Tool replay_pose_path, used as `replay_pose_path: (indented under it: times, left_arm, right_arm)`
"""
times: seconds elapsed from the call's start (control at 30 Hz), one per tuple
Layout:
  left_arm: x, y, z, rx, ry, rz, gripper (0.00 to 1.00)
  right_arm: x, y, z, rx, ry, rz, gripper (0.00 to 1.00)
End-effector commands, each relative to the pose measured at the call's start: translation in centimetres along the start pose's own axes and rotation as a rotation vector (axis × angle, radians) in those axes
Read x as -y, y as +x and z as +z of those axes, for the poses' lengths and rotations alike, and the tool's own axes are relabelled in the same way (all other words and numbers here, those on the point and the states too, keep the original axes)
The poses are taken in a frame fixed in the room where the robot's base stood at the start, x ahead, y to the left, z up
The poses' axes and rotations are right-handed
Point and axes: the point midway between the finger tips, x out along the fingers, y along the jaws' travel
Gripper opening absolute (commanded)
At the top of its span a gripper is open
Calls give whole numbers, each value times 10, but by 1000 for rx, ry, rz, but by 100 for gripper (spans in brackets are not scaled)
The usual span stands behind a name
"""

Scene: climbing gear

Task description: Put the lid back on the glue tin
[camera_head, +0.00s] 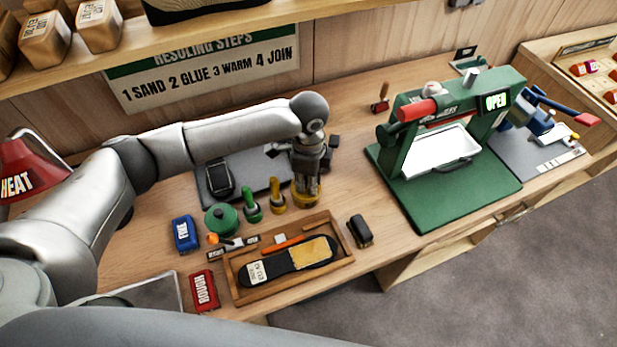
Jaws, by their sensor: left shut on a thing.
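My left gripper (309,180) points down at the back of the bench. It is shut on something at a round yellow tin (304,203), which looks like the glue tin. The fingers cover most of the tin's top, so the lid is largely hidden. I cannot tell whether the lid touches the rim. A green tin (221,219) with a knobbed top stands to the left. A green-handled piece (251,207) and a yellow-handled piece (277,197) stand upright between the two tins. My right gripper is not in view.
A wooden tray (345,257) in front holds a sole and an orange-handled tool. A black block (360,231), a blue block (185,234) and a red block (203,290) lie around it.

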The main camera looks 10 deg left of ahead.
Motion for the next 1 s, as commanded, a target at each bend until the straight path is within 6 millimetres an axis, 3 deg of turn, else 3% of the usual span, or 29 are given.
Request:
replay_pose_path:
  times: [0.47,0.5,0.63,0.9,1.0]
  left_arm:
    - [0,0,0,0,0,-1,0]
    - [0,0,0,0,0,-1,24]
    - [0,0,0,0,0,-1,41]
    - [0,0,0,0,0,-1,46]
    - [0,0,0,0,0,-1,58]
  right_arm:
    - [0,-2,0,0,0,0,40]
    - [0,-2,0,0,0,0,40]
    - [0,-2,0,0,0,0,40]
    - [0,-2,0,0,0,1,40]
    - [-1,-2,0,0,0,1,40]
